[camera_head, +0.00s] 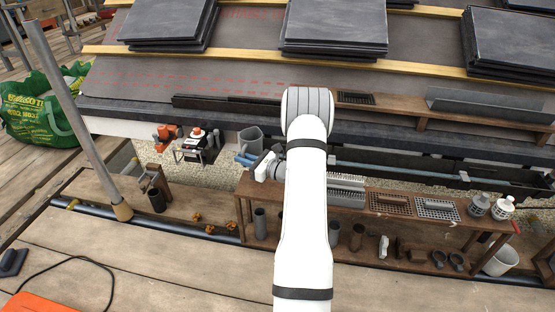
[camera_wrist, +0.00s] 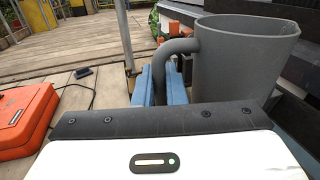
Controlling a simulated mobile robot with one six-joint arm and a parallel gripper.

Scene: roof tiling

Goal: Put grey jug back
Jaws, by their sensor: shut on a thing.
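The grey jug (camera_wrist: 240,62) fills the upper right of the wrist view, upright with its handle toward the left. My gripper (camera_wrist: 162,84) has blue fingers, and they are closed around the lower part of the jug's handle. In the head view the jug (camera_head: 250,140) shows just left of my white arm, above the left end of the wooden bench. My gripper (camera_head: 246,159) is just below it there, at the jug's lower left. The jug's base is hidden in the wrist view, so I cannot tell whether it touches anything.
The wooden bench (camera_head: 415,223) holds grates and two grey-white bottles (camera_head: 490,206). Several dark cups and fittings stand below it. A metal pole (camera_head: 75,115) rises at the left. A white bucket (camera_head: 500,261) stands at the right. The front boards (camera_head: 180,275) are mostly clear.

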